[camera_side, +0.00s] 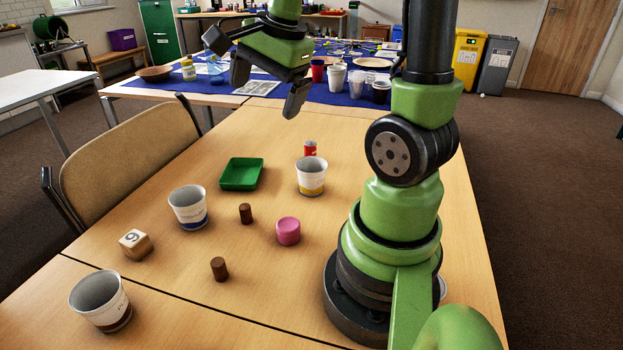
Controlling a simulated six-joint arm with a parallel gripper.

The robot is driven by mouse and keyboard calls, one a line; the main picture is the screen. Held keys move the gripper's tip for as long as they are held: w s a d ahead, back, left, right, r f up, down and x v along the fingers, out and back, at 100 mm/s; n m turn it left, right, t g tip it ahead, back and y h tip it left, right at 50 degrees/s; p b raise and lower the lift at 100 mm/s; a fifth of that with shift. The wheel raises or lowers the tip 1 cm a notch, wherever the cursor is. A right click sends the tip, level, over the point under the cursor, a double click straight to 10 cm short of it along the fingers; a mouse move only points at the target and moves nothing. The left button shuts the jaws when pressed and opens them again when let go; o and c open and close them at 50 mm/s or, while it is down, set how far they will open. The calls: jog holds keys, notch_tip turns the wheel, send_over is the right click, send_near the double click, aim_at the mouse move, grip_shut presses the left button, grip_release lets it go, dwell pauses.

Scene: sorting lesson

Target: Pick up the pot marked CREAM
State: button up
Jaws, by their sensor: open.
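Three white pots stand upright on the wooden table, each with a coloured band at its foot. One pot with a yellow band (311,178) is right of the green tray. One pot with a blue band (188,209) is left of centre. One pot with a brown band (103,303) is at the front left. Their markings are too small to read, so I cannot tell which says CREAM. My gripper (268,86) is open and empty, raised above the far part of the table, apart from all the pots.
A green tray (241,174), a red can (310,149), a pink cylinder (288,231), two brown cylinders (246,214) (219,268) and a numbered wooden block (135,244) stand among the pots. A chair (130,165) is at the left edge. A blue-covered table with cups lies behind.

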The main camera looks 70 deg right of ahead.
jog(key=s+d+f+m+g, duration=0.2)
jog(key=d+f+m, duration=0.4)
jog(key=d+m, duration=0.15)
jog(key=m+y, duration=0.1)
jog(key=m, duration=0.5)
send_over(311, 164)
jog(key=s+a, duration=0.2)
jog(key=a, duration=0.1)
notch_tip(311, 164, down, 9)
jog(key=shift+n, duration=0.25)
jog(key=shift+w+d+f, duration=0.1)
jog(key=shift+w+f, duration=0.1)
jog(key=shift+f, duration=0.8)
jog(key=shift+w+a+f, duration=0.1)
jog(key=shift+w+f, duration=0.05)
jog(key=shift+f, duration=0.85)
jog(key=shift+w+d+f, duration=0.1)
jog(key=shift+w+f, duration=0.1)
jog(key=shift+f, duration=0.8)
jog(key=c, duration=1)
jog(key=shift+r, duration=0.15)
